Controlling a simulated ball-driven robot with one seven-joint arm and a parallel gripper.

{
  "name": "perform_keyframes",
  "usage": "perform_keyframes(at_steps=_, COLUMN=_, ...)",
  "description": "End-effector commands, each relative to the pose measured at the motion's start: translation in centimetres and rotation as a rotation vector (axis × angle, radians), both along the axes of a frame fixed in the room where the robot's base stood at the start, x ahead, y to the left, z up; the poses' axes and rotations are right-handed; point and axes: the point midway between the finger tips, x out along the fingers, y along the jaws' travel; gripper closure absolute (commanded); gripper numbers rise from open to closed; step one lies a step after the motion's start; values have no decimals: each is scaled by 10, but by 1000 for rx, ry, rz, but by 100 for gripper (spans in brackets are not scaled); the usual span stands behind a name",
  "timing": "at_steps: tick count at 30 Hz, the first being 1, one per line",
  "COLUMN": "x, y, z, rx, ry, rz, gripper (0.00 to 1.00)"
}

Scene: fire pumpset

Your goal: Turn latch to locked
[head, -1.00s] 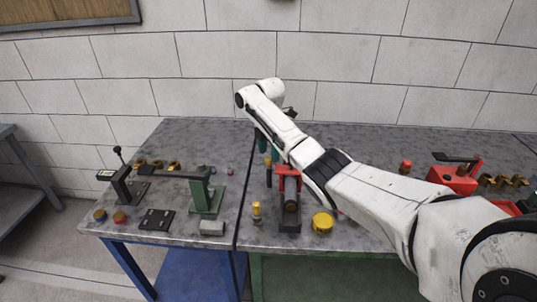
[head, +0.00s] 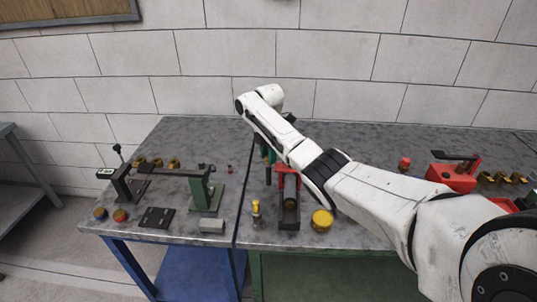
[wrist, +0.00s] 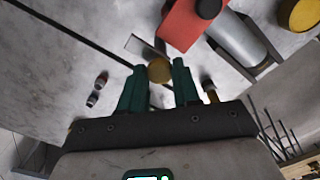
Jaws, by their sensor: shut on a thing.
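My gripper (wrist: 159,78) shows in the wrist view with two teal fingers, one on each side of a round brass-coloured knob (wrist: 159,69). It is shut on this knob. A flat grey plate (wrist: 140,46) lies just beyond the knob, and a red block (wrist: 192,22) is to its upper right. In the head view my gripper (head: 268,158) is partly hidden behind my arm, just behind the red and black fixture (head: 288,207) on the bench. No locked or open marking on the latch can be read.
A yellow disc (head: 322,220) and a small yellow-topped post (head: 256,212) stand near the fixture. A green stand (head: 207,195) with a dark bar is on the left bench. A red box (head: 452,178) stands at the right. The back middle of the bench is clear.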

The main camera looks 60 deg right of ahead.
Motion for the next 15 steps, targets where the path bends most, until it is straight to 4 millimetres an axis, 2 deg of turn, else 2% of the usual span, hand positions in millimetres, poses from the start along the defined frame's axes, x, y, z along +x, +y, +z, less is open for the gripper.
perform_keyframes(at_steps=1, x=0, y=0, z=0, rx=0, ry=0, rz=0, gripper=89)
perform_keyframes(at_steps=4, x=0, y=0, z=0, rx=0, ry=0, rz=0, gripper=99)
perform_keyframes(at_steps=15, x=0, y=0, z=1, rx=1, ry=0, rz=-64, gripper=99)
